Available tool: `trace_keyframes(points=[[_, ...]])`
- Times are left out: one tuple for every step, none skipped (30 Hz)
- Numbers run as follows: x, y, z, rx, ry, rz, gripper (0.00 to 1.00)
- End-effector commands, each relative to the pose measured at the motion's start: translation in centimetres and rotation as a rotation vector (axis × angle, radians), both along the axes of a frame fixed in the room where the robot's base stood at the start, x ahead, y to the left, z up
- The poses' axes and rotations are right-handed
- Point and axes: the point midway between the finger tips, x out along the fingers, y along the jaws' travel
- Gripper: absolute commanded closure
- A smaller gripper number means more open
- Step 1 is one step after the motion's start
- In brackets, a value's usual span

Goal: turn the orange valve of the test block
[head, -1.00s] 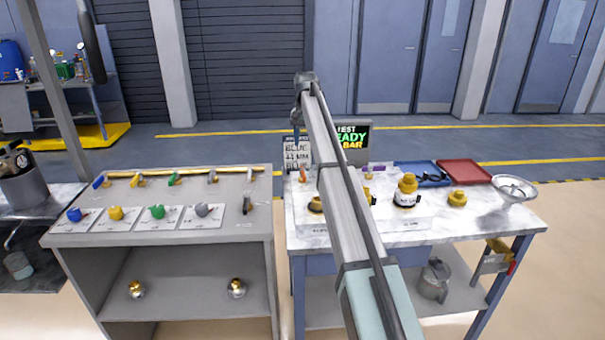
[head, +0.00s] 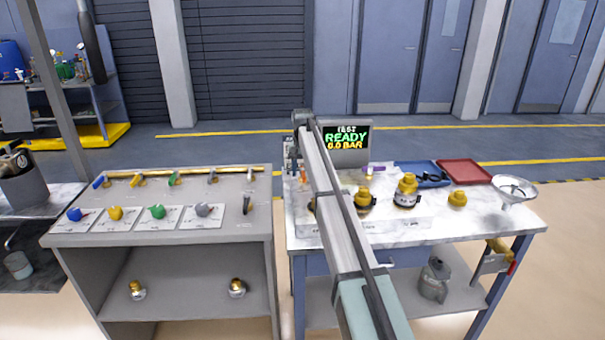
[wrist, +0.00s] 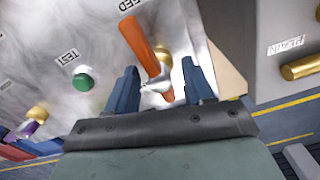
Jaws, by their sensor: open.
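The orange valve (wrist: 147,48) shows in the wrist view as a long orange lever on a silver and brass body. It stands on the pale marbled test block (wrist: 85,45), beside a green button (wrist: 83,82) labelled TEST. My gripper (wrist: 163,82) is open, with its two blue fingers on either side of the lever's near part. I cannot tell whether either finger touches it. In the head view the orange valve (head: 303,174) is a small orange spot just left of my arm, and my gripper's fingers are mostly hidden there.
A display (head: 346,140) reads READY, 0.0 BAR behind the block. Brass-capped containers (head: 407,190), a blue tray (head: 421,173), a red tray (head: 464,171) and a funnel (head: 512,190) stand to the right. A grey bench (head: 150,240) with several coloured valves is at left.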

Motion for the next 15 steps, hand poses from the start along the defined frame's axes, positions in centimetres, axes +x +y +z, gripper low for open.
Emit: trace_keyframes(points=[[-0.04, -0.01, -0.41, 0.000, 0.000, 0.000, 0.48], [-0.03, -0.01, -0.57, 0.000, 0.000, 0.000, 0.48], [-0.02, 0.00, -0.76, 0.000, 0.000, 0.000, 0.48], [-0.01, -0.01, -0.88, 0.000, -0.001, 0.000, 0.48], [-0.01, -0.01, -0.97, 0.000, -0.001, 0.000, 0.48], [0.00, -0.01, -1.06, 0.000, -0.001, 0.000, 0.48], [0.00, -0.01, -1.10, 0.000, -0.001, 0.000, 0.48], [0.01, 0.00, -1.13, 0.000, -0.001, 0.000, 0.48], [0.01, 0.00, -1.15, 0.000, -0.001, 0.000, 0.48], [0.01, 0.00, -1.15, 0.000, -0.001, 0.000, 0.48], [0.02, 0.00, -1.15, 0.000, -0.001, 0.000, 0.48], [0.02, 0.00, -1.15, 0.000, -0.001, 0.000, 0.48], [0.02, 0.00, -1.14, 0.000, -0.001, 0.000, 0.48], [0.01, 0.00, -1.14, 0.000, -0.001, 0.000, 0.48], [0.01, 0.00, -1.14, 0.000, -0.001, 0.000, 0.50]])
